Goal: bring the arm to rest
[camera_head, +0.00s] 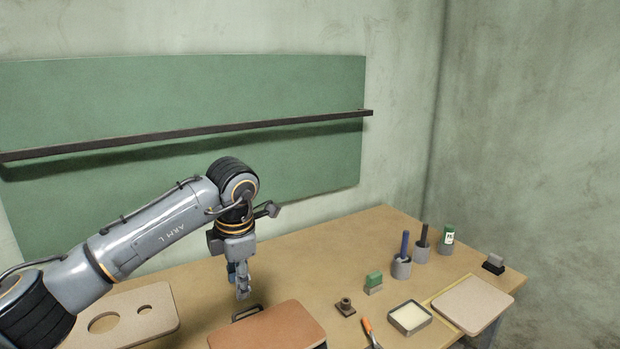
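My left arm (150,235) comes in from the left and bends down at its wrist. My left gripper (242,294) points down over the wooden table, behind the reddish-brown board and near a dark handle-like piece (246,312). Its fingers look close together, but I cannot tell from this angle whether they are shut. I see nothing clearly held in it. My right gripper is not in view.
A reddish-brown board (268,330) and a board with round holes (160,318) lie at the front. A tray (409,317), orange-handled tool (370,331), green-topped block (374,281), tan board (472,303) and cups (401,268) stand right. A dark rail (200,130) crosses the green panel behind.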

